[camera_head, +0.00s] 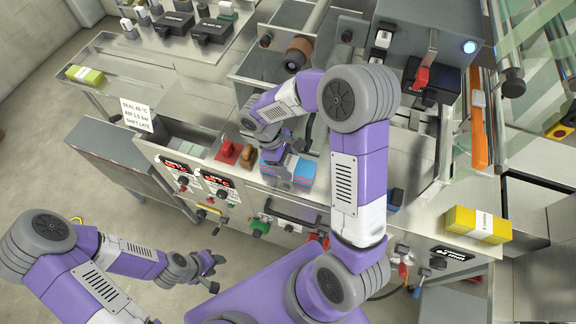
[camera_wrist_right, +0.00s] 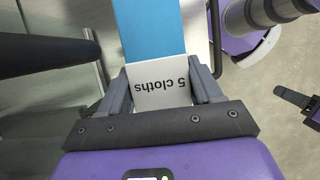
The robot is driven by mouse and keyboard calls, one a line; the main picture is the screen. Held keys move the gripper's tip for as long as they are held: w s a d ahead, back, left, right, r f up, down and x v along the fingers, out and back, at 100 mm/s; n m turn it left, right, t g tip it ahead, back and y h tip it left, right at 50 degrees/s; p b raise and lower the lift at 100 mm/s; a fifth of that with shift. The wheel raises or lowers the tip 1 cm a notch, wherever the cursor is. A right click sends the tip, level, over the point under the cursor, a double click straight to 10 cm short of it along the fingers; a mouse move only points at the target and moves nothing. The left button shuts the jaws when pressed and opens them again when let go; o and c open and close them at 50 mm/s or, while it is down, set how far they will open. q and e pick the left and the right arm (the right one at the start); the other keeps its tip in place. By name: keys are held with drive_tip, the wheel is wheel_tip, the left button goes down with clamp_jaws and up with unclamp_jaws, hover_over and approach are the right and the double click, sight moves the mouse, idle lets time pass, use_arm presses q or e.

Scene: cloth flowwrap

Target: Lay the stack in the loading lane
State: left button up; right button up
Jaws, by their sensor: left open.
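The stack (camera_head: 300,170) is blue with a pinkish layer, near the front edge of the steel machine. In the right wrist view, the stack (camera_wrist_right: 148,30) has a white band reading "5 cloths". My right gripper (camera_head: 287,172) has its fingers against both sides of this band, as its wrist view (camera_wrist_right: 161,85) shows. The stack's underside is hidden, so I cannot tell if it touches the machine. My left gripper (camera_head: 212,268) is open and empty, low in front of the machine. I cannot clearly make out which steel channel is the loading lane.
Red and brown knobs (camera_head: 228,152) stand left of the stack. A small sign (camera_head: 136,114) stands further left. A yellow pack (camera_head: 476,225) lies on the right end, and another (camera_head: 85,75) at the far left. A grey box with a red lever (camera_head: 421,78) rises behind my right arm.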

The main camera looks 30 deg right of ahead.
drive_tip(key=c, duration=0.4)
drive_tip(key=shift+s+a+r, duration=0.15)
drive_tip(key=shift+r, duration=0.35)
wheel_tip(320, 180, up, 6)
drive_tip(key=s+a+b, duration=0.1)
drive_tip(key=s+a, duration=1.1)
drive_tip(key=a, duration=0.3)
drive_tip(key=f+b, duration=0.4)
drive_tip(key=shift+s+f+b, duration=0.25)
drive_tip(key=shift+s+b, duration=0.1)
drive_tip(key=shift+s, duration=0.05)
